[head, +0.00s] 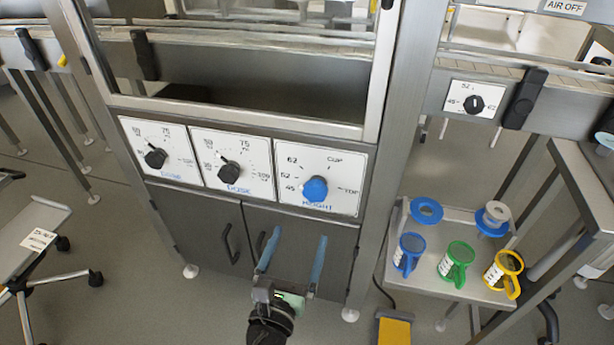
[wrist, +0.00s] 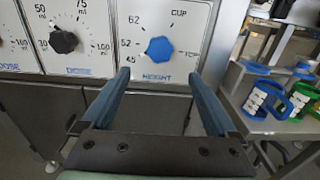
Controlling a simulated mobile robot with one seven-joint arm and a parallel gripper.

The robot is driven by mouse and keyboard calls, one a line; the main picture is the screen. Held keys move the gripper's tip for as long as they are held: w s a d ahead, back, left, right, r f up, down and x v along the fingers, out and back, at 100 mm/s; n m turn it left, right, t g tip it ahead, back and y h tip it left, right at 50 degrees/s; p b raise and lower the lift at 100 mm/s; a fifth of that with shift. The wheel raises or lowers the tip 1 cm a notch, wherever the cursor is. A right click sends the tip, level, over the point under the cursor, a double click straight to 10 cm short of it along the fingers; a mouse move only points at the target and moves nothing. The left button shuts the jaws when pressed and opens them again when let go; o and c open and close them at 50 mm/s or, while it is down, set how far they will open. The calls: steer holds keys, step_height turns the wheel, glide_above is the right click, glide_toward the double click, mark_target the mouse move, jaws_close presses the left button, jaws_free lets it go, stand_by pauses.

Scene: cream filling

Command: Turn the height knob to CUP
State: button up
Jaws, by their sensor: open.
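The blue height knob (head: 316,189) sits on a white panel (head: 345,198) marked 45, 52, 62, CUP and TOP, with HEIGHT written below it. The knob also shows in the wrist view (wrist: 159,50). The CUP mark is above the knob, slightly right in both views. The knob's pointer is too small to read surely. My gripper (head: 293,250) is open, with two blue fingers apart and nothing between them. In the wrist view the gripper (wrist: 159,76) has its fingertips just below the knob in the picture, one on either side, not touching it.
Two black dose knobs (head: 155,158) (head: 229,173) are on panels to the left. Dark cabinet doors (head: 205,225) with handles are below. At right, a shelf (head: 425,278) holds blue, green and yellow cups. A yellow pedal (head: 394,331) is on the floor.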

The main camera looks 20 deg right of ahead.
mark_target(314, 196)
steer(key=b+x, duration=0.3)
steer(key=x, duration=0.9)
steer(key=shift+w+d+b, duration=0.2)
steer(key=shift+w+b, duration=0.1)
steer(key=shift+w, duration=0.05)
steer(key=c, duration=1.4)
